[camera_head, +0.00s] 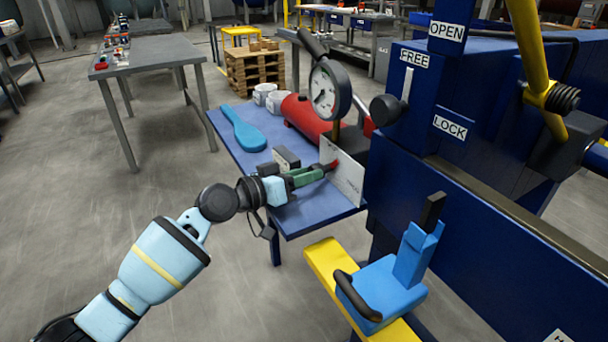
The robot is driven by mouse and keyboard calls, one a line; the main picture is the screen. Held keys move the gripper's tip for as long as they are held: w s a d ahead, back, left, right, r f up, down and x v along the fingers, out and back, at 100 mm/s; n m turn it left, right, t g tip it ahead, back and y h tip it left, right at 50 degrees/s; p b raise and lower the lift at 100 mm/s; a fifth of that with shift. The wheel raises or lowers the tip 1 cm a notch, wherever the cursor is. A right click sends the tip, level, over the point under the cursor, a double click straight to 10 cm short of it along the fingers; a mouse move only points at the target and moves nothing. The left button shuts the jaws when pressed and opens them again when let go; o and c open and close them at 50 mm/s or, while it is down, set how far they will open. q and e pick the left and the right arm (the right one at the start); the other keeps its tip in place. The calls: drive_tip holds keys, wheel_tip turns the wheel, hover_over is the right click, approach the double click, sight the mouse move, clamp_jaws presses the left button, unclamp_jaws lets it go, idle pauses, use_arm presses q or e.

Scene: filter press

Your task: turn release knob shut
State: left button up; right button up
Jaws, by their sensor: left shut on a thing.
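The release knob (334,165) shows as a small red piece at the face of an upright pale plate (346,184) on the blue bench. My left gripper (324,170) reaches in from the lower left with its green fingers level with the plate. It is shut on the knob, and the fingertips hide most of it. I cannot make out the knob's turn angle. The lettering on the plate is too small to read. My right gripper is not in view.
A round gauge (326,92) and a red cylinder (304,117) stand behind the plate. A blue paddle (243,130) lies on the bench (222,122). The blue press (470,200) blocks the right. A blue handled block (385,290) sits in front.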

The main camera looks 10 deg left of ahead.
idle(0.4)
use_arm(q)
drive_tip(key=o, duration=0.7)
drive_tip(key=shift+v, duration=3.95)
